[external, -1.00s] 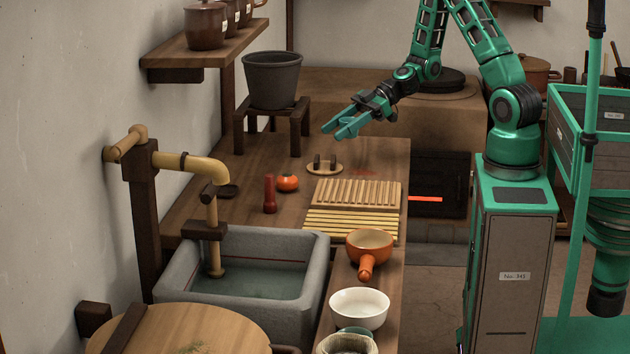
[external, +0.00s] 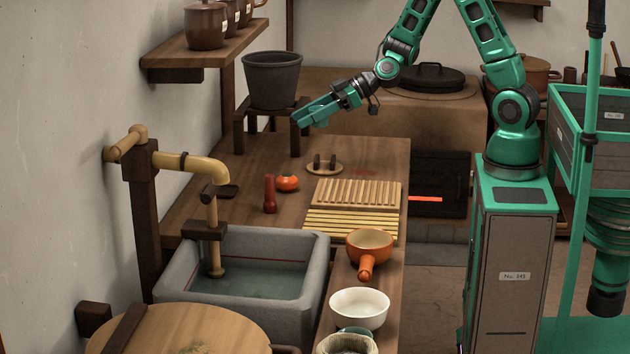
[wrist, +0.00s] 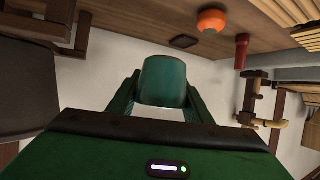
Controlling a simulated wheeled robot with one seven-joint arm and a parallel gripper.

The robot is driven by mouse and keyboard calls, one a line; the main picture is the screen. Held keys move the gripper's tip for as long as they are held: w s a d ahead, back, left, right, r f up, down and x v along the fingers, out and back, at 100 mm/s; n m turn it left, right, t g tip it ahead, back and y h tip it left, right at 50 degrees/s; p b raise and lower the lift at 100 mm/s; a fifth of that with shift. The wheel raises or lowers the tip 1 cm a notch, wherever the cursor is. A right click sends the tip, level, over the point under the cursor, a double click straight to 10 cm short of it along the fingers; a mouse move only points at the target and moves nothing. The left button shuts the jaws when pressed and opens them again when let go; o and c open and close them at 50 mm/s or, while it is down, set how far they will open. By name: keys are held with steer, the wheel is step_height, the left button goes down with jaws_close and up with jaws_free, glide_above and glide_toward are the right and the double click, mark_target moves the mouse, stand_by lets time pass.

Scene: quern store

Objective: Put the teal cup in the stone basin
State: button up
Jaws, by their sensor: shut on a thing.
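The teal cup (wrist: 165,80) sits between the two fingers of my gripper (external: 308,116) in the wrist view. My gripper is shut on it. In the external view the gripper is in the air above the far part of the wooden counter, in front of the dark grey pot, and the cup is hard to tell from the green fingers. The grey stone basin (external: 318,262) is at the lower left of the external view, under a bamboo spout, with water in it. It is nearer the camera than my gripper and well below it.
A dark pot (external: 272,80) stands on a small stool close to my gripper. A red bottle (external: 269,194) and an orange fruit (external: 288,183) stand on the counter between gripper and basin. The bamboo spout (external: 195,165) overhangs the basin. Slatted racks (external: 355,194) lie right.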

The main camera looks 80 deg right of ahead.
steer(key=s+a+f+n+g+y, duration=0.1)
steer(key=s+a+n+g+y, duration=0.2)
steer(key=a, duration=0.5)
steer(key=s+a+f+n+g+y, duration=0.1)
steer(key=s+a+n+y, duration=0.25)
steer(key=s+a, duration=0.35)
steer(key=s+a+r+n+g+y, duration=0.2)
steer(key=s+a+n+g, duration=0.6)
steer(key=s+a, duration=0.45)
glide_above(356, 196)
steer(key=shift+m, duration=0.25)
step_height(356, 196, down, 7)
steer(key=shift+s+a+f, duration=0.1)
steer(key=shift+f, duration=2)
steer(key=o, duration=1.1)
steer(key=shift+c, duration=0.2)
